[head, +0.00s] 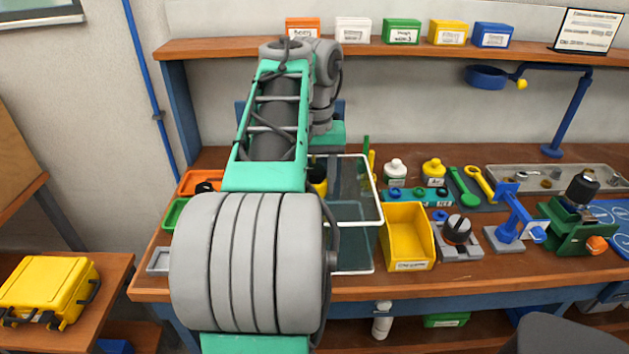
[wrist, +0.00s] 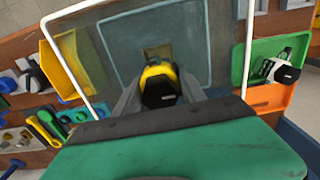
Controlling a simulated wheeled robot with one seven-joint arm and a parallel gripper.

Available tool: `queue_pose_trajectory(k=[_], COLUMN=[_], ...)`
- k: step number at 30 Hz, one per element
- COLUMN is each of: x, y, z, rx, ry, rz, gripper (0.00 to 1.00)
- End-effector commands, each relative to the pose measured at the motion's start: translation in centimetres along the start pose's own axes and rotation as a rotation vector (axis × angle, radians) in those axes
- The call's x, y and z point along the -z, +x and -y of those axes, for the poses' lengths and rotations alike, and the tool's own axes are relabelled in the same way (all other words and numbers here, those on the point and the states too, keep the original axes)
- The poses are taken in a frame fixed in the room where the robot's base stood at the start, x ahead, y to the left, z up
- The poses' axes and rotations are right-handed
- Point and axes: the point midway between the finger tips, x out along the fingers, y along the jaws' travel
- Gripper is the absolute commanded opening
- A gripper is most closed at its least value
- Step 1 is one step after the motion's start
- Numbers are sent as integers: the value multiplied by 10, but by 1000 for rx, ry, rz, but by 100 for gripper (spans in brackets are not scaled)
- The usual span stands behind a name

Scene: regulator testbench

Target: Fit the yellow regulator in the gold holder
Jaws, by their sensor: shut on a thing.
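The yellow regulator (wrist: 158,72) has a black knob on its near end. My gripper (wrist: 160,92) is shut on it, one grey finger on each side. In the head view a bit of the yellow regulator (head: 318,184) shows beside my arm, which hides most of that area. A small dull-gold square (wrist: 157,50), which looks like the gold holder, shows just beyond the regulator in the wrist view. The regulator partly covers it, so I cannot tell whether they touch.
White-rimmed clear panels (head: 374,222) stand around the work spot. A yellow bin (head: 405,240) is to their right, with white and yellow bottles (head: 433,172) behind. Orange (head: 196,180) and green trays (head: 175,213) lie to the left. Tools and fixtures crowd the right bench.

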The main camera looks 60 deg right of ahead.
Motion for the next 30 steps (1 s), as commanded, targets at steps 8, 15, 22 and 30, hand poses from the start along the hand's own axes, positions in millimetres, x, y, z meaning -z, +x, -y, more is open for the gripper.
queue_pose_trajectory(k=[8, 15, 22, 30], x=[0, 0, 0, 0], y=[7, 7, 7, 14], z=[0, 0, 0, 0], rx=[0, 0, 0, 0], ry=[1, 1, 0, -1], rz=[-2, -2, -2, -2], gripper=[0, 0, 0, 0])
